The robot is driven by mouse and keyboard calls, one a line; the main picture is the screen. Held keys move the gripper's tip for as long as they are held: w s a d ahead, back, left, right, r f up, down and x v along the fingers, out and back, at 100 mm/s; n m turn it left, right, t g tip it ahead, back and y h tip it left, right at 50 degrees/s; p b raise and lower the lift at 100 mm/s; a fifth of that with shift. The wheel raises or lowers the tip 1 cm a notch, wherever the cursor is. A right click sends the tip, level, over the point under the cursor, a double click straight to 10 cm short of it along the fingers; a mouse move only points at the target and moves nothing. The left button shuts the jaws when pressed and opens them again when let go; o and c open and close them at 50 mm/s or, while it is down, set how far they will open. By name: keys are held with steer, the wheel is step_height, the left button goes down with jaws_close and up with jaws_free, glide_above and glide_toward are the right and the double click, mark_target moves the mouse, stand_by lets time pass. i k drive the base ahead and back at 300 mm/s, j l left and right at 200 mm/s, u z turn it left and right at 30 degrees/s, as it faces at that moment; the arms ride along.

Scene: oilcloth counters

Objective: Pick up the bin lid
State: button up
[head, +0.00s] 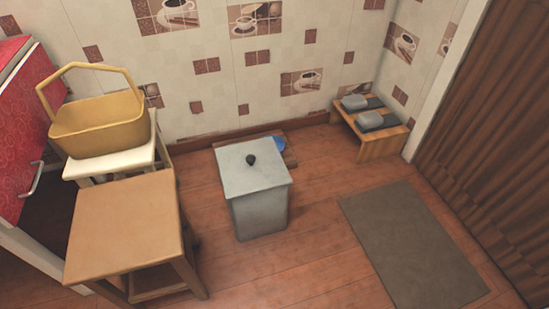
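The bin (260,213) is a grey, square-sided container standing upright on the wooden floor near the middle of the head view. Its lid (253,172) is a flat, light grey square that lies on top of the bin and covers its opening. A small dark round knob (250,159) sticks up from the lid. Nothing touches the lid. My gripper is not in view.
A wooden stool (125,220) and a yellow basket (98,132) on a pale stool stand left of the bin. Behind it lies something blue (279,144). A low bench (370,130) holds grey items. A mat (412,245) lies right; floor in front is clear.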

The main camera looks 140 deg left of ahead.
mark_target(248, 167)
steer(key=u, duration=4.85)
steer(key=i+l, duration=0.25)
steer(key=i, duration=0.2)
steer(key=i+l, duration=0.6)
steer(key=i, duration=0.25)
